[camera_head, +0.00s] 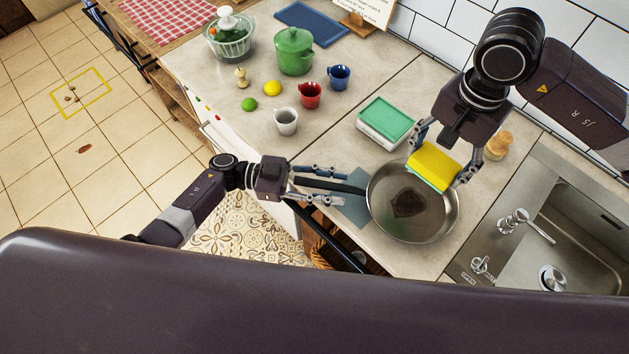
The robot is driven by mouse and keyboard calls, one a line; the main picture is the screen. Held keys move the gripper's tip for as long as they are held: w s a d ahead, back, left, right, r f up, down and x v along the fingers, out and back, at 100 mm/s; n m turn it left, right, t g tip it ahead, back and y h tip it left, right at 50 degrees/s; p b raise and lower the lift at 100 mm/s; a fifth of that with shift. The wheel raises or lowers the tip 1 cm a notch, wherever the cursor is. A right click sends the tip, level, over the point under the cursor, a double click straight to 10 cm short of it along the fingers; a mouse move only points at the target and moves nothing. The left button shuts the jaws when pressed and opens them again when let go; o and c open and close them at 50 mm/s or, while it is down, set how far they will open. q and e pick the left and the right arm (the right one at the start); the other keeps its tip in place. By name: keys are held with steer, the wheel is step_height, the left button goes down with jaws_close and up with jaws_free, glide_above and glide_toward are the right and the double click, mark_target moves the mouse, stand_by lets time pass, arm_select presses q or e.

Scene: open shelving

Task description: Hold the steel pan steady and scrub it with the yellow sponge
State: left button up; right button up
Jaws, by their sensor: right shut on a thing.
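The steel pan (428,228) lies on the counter beside the sink, with a dark brown patch (408,203) on its inside. Its dark handle (345,187) points left. My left gripper (330,186) has its fingers on either side of the handle, with gaps showing, so it looks open around it. My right gripper (446,164) is shut on the yellow sponge (436,166), which has a green underside. The sponge is over the pan's upper right part; I cannot tell whether it touches the pan.
A container with a green lid (387,119) stands behind the pan. The sink (578,232) with its faucet (522,222) is at the right. Cups (310,95), a lemon (272,88), a lime (249,104) and a green pot (294,52) stand farther back. A wooden-topped item (498,144) is right of the sponge.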

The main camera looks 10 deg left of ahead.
arm_select(q)
steer(key=shift+d, duration=0.6)
jaws_close()
stand_by(1.0)
